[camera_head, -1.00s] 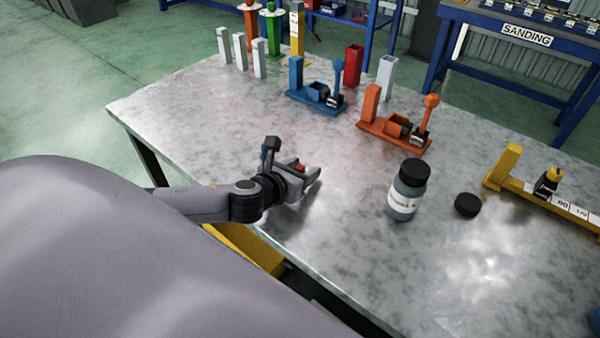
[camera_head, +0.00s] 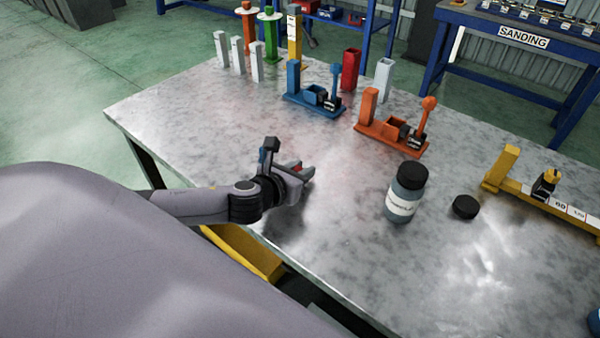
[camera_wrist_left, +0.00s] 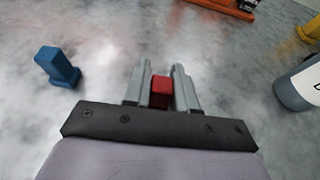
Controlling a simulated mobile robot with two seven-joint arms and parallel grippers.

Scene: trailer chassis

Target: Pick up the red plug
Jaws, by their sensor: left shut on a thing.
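My left gripper (camera_head: 300,171) is shut on the red plug (camera_wrist_left: 160,91) near the front left of the metal table (camera_head: 210,140). In the left wrist view the plug is a small red block between the two grey fingers of the gripper (camera_wrist_left: 162,80). In the head view only a bit of red shows between the fingers. Whether the plug touches the table is hard to tell. My right gripper does not show.
A blue plug-like piece (camera_wrist_left: 57,66) stands left of the gripper in the wrist view. A labelled bottle (camera_head: 405,195) and a black cap (camera_head: 466,206) stand to the right. Blue (camera_head: 313,100) and orange (camera_head: 390,135) fixtures stand behind. The table between is clear.

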